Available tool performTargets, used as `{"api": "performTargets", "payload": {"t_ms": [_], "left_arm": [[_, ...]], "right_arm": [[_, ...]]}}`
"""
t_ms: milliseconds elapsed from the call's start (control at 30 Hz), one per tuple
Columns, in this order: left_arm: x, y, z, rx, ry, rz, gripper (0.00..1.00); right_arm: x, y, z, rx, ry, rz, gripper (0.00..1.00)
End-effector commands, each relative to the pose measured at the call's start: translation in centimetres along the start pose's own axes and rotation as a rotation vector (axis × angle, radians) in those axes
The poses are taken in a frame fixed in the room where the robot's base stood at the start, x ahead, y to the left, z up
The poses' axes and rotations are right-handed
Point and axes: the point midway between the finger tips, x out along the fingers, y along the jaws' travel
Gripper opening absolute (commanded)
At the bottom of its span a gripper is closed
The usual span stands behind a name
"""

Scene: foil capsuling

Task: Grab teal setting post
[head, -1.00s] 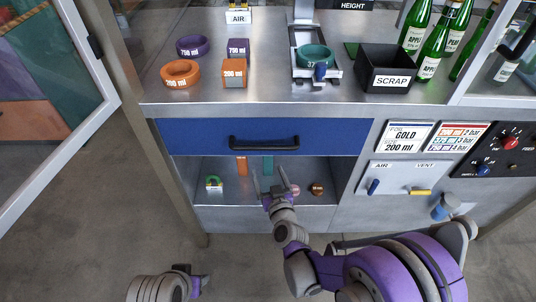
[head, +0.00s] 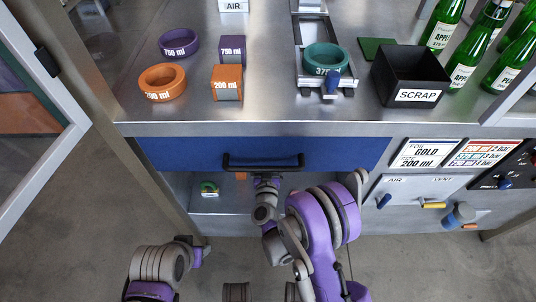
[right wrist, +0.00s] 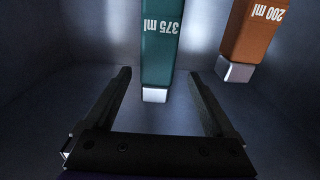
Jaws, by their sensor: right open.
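The teal setting post (right wrist: 160,40), marked 375 ml with a silver end, stands ahead in the right wrist view. My right gripper (right wrist: 158,74) is open, and the silver end of the teal post shows between its two fingers with a gap on either side.
An orange 200 ml post (right wrist: 250,30) stands close to the right of the teal one. The blue drawer (head: 190,153) with its black handle (head: 262,164) overhangs the compartment. A small green-and-white object (head: 209,189) sits at the compartment's left.

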Motion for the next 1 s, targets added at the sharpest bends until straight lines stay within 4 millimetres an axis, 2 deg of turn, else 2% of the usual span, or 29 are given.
{"api": "performTargets", "payload": {"t_ms": [100, 300, 600, 900, 1000], "left_arm": [[0.1, 0.0, 0.0, 0.000, 0.000, 0.000, 0.50], [0.3, 0.0, 0.1, 0.000, -0.001, 0.000, 0.50], [0.9, 0.0, 0.2, 0.000, -0.003, 0.000, 0.50], [0.9, 0.0, 0.2, 0.000, -0.003, 0.000, 0.50], [0.9, 0.0, 0.2, 0.000, -0.003, 0.000, 0.50]], "right_arm": [[1.8, 0.0, 0.1, -0.002, 0.000, 0.001, 0.90], [3.2, 0.1, 0.2, -0.001, 0.000, 0.001, 0.90], [7.3, 0.5, 0.7, -0.001, 0.000, 0.000, 0.90], [7.8, 0.4, 0.6, 0.000, 0.000, -0.001, 0.90], [7.8, 0.4, 0.6, 0.000, 0.000, -0.001, 0.72]]}}
